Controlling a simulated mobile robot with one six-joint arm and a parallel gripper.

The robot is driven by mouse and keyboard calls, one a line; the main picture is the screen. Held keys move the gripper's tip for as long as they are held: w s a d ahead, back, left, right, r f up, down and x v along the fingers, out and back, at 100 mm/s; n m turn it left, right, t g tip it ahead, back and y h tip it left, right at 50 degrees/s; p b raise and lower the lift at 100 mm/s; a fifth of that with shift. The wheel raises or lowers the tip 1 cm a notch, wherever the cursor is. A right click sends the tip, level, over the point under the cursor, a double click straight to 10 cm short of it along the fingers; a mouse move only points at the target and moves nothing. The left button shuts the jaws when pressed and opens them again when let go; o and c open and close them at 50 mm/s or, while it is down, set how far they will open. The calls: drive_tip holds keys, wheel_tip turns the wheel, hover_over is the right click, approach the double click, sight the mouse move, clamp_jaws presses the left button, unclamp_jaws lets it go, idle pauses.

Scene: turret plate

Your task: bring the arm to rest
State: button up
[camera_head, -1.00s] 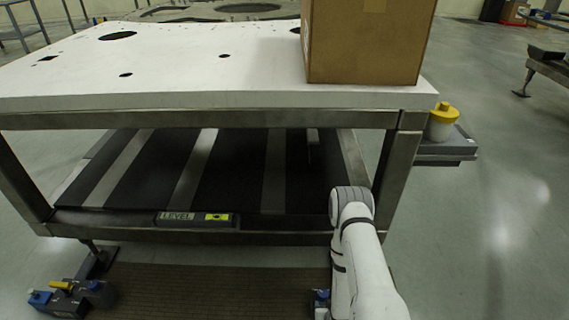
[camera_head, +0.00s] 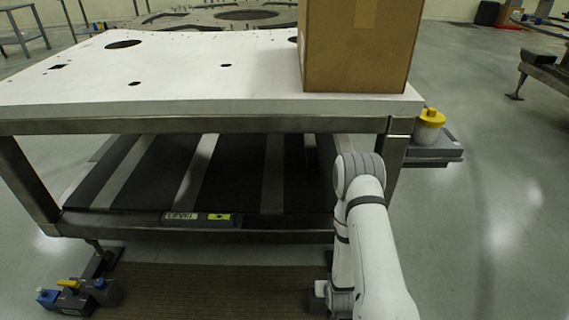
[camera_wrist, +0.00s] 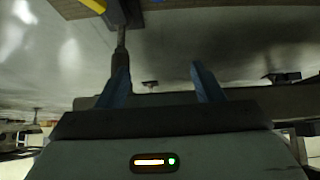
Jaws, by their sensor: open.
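My gripper shows in the wrist view (camera_wrist: 160,88), with its two blue-grey fingers apart and nothing between them. The wrist picture looks past the fingers at a grey floor, and a dark leg-like post stands close behind the left finger. In the head view my white arm stands upright at the lower right, in front of the table (camera_head: 200,108). My gripper's fingers cannot be made out in the head view.
A cardboard box (camera_head: 358,45) stands on the table's right end. A yellow-lidded white jar (camera_head: 429,127) sits on a side shelf (camera_head: 440,150). A level (camera_head: 200,219) lies on the lower frame. Blue and yellow fittings (camera_head: 70,297) are at lower left.

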wheel_tip(320, 180, up, 39)
drive_tip(key=g+p, duration=0.3)
drive_tip(key=p, duration=0.7)
drive_tip(key=s+r+g+p, duration=0.1)
drive_tip(key=s+r+p, duration=0.3)
drive_tip(key=s+r, duration=0.6)
drive_tip(key=s+r+g+p, duration=0.1)
drive_tip(key=s+r+p, duration=0.4)
drive_tip(key=r, duration=1.2)
drive_tip(key=s, duration=0.4)
drive_tip(key=shift+s, duration=0.35)
drive_tip(key=shift+s+d, duration=0.1)
drive_tip(key=shift+s, duration=0.1)
drive_tip(key=shift+c, duration=0.3)
